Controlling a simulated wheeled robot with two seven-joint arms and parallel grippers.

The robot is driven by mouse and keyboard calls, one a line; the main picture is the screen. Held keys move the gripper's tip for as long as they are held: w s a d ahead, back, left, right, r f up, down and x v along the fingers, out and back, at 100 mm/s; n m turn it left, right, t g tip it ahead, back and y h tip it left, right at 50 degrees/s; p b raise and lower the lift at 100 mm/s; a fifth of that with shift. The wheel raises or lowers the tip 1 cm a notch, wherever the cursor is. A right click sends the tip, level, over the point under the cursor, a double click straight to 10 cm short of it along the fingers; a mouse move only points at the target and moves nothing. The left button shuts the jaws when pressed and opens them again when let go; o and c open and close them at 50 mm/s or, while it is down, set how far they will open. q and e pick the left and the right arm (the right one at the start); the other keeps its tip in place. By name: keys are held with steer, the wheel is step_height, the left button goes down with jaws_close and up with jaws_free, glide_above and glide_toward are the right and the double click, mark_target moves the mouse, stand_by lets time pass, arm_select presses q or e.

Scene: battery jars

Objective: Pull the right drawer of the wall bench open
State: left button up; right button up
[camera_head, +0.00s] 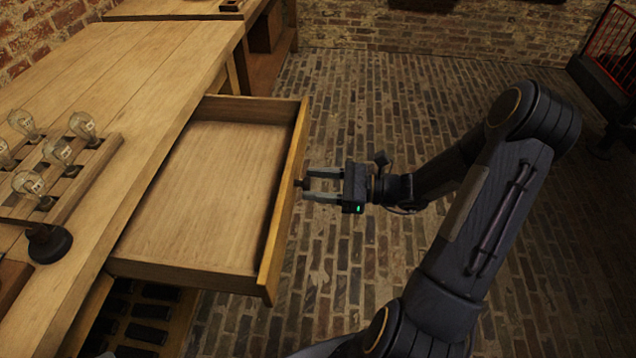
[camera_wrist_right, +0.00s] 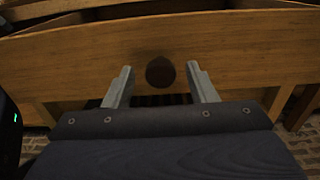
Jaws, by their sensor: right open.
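The wooden drawer (camera_head: 215,190) stands pulled well out of the wooden wall bench (camera_head: 130,85), and its inside looks empty. Its dark round knob (camera_head: 299,183) sits on the front panel and also shows in the right wrist view (camera_wrist_right: 160,72). My right gripper (camera_head: 306,185) is at the drawer front, its two fingers open on either side of the knob. In the wrist view there is a gap between each finger and the knob. My left gripper is not in view.
Several glass bulbs (camera_head: 60,152) stand in a wooden rack on the bench top, with a dark round-based object (camera_head: 48,243) beside it. Below the drawer is an open compartment with dark items (camera_head: 145,333). The brick floor (camera_head: 400,110) is clear. A red railing (camera_head: 612,45) stands far right.

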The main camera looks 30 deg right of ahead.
steer(key=p+v, duration=0.1)
steer(key=v, duration=0.6)
steer(key=shift+s+d, duration=0.25)
steer(key=shift+d, duration=0.05)
steer(key=s+a+r+n+g+h, duration=0.4)
steer(key=s+a+n, duration=0.25)
steer(key=n, duration=0.35)
steer(key=s+a+r+n+g+h, duration=0.3)
steer(key=s+a+n+g+h, duration=0.25)
steer(key=n, duration=0.45)
step_height(320, 180, up, 21)
steer(key=s+n+t+h+p, duration=0.1)
steer(key=s+n+t+p, duration=0.1)
steer(key=p, duration=1.8)
steer(key=shift+s+d+r+n+t, duration=0.3)
steer(key=shift+n+t, duration=0.4)
steer(key=shift+t, duration=0.55)
